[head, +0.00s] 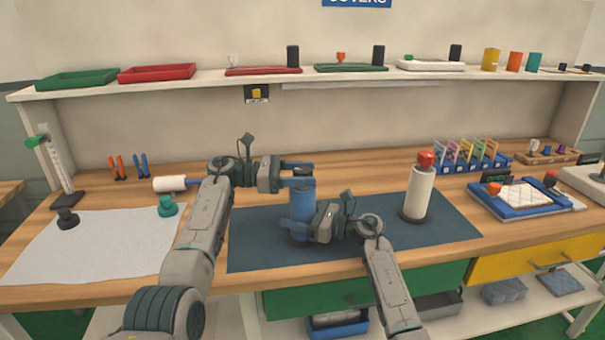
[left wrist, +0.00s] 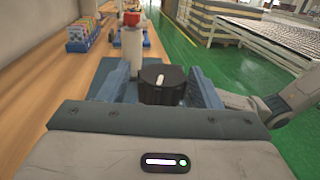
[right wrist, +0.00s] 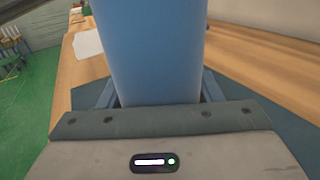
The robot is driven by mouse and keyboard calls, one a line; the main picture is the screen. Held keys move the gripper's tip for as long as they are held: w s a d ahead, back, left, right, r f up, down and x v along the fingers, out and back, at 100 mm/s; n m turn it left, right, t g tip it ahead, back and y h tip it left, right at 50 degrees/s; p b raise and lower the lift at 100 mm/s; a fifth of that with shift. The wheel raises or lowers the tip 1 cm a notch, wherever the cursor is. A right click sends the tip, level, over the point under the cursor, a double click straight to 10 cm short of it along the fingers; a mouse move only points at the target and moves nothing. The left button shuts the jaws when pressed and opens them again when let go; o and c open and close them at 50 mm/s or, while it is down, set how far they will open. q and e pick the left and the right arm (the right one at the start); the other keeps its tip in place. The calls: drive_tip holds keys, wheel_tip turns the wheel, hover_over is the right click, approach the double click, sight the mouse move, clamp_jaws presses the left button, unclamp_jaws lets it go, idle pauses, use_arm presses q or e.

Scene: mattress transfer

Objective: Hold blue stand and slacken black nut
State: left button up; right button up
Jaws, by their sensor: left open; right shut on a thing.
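The blue stand (head: 301,208) is an upright blue cylinder on the dark mat. My right gripper (head: 305,227) is shut on its lower part; the blue column (right wrist: 152,50) fills the middle of the right wrist view between the fingers. The black nut (left wrist: 162,85) is a dark knob with a white mark on the stand's top. My left gripper (head: 300,174) is open at that height, with one finger on each side of the nut in the left wrist view. In the head view its fingers hide most of the nut.
A white cylinder with a red top (head: 419,192) stands to the right on the dark mat (head: 260,245). A white roller (head: 170,184) and a green knob (head: 167,206) lie left. A blue tray (head: 510,205) is at the right. A shelf (head: 210,82) runs behind.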

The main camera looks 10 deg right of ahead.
use_arm(q)
drive_tip(key=c, duration=1)
drive_tip(key=shift+n+t, duration=0.3)
drive_tip(key=shift+t, duration=0.2)
drive_tip(key=shift+f+n+t, duration=0.1)
drive_tip(key=shift+n+t, duration=2)
drive_tip(key=shift+t, duration=1)
drive_tip(key=shift+w, duration=0.1)
drive_tip(key=o, duration=1)
